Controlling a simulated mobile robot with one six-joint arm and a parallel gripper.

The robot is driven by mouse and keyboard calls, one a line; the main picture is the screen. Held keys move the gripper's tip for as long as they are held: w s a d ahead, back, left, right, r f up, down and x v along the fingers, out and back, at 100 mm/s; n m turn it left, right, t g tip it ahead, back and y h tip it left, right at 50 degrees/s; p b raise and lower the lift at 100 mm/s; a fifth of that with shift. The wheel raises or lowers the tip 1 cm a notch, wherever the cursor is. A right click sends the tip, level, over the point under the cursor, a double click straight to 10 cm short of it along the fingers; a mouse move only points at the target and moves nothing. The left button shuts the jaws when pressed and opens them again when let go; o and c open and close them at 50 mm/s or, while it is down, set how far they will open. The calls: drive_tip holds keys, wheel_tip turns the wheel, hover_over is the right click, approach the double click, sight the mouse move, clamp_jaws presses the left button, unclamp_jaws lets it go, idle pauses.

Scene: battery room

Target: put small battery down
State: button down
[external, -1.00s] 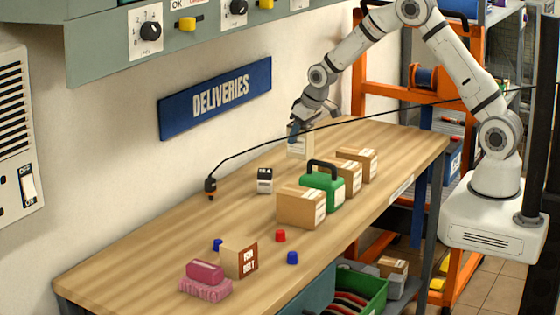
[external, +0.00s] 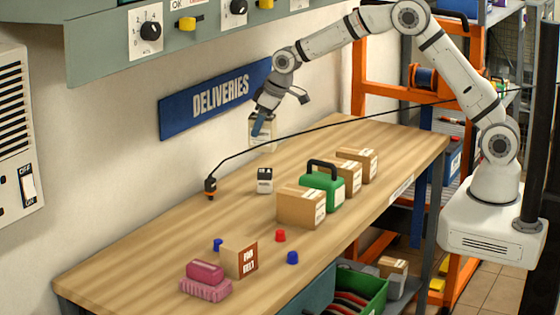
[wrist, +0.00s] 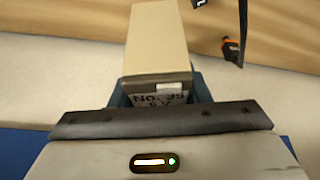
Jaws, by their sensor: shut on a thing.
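My gripper (external: 261,125) is shut on a beige, box-shaped thing with a printed label, which I take to be the small battery (external: 270,134). It is held in the air above the back of the wooden workbench (external: 155,245), in front of the wall. In the wrist view the small battery (wrist: 157,40) shows its plain beige face and a label reading "No. 35", with blue finger parts (wrist: 203,88) beside it. A small black-and-white block (external: 265,180) stands on the bench below and is apart from the gripper.
A black cable with a plug (external: 210,187) hangs across the bench. Cardboard boxes (external: 300,207) and a green case (external: 322,186) stand on the right. A belt box (external: 238,259), pink blocks (external: 206,280) and coloured caps (external: 280,236) lie in front.

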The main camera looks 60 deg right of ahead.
drive_tip(key=s+a+n+y, duration=0.1)
drive_tip(key=s+a+n, duration=0.15)
drive_tip(key=a, duration=1.05)
drive_tip(key=s+a+n+y, duration=0.1)
drive_tip(key=a+n, duration=0.2)
drive_tip(key=a, duration=1.1)
drive_tip(key=shift+g, duration=0.5)
drive_tip(key=shift+s+a+f+p, duration=0.1)
drive_tip(key=shift+f+p, duration=0.45)
drive_tip(key=shift+f, duration=1.9)
drive_tip(key=shift+s+f+p, duration=0.1)
drive_tip(key=shift+f+p, duration=0.4)
drive_tip(key=shift+f, duration=1.9)
drive_tip(key=shift+f, duration=0.2)
drive_tip(key=c, duration=0.8)
unclamp_jaws()
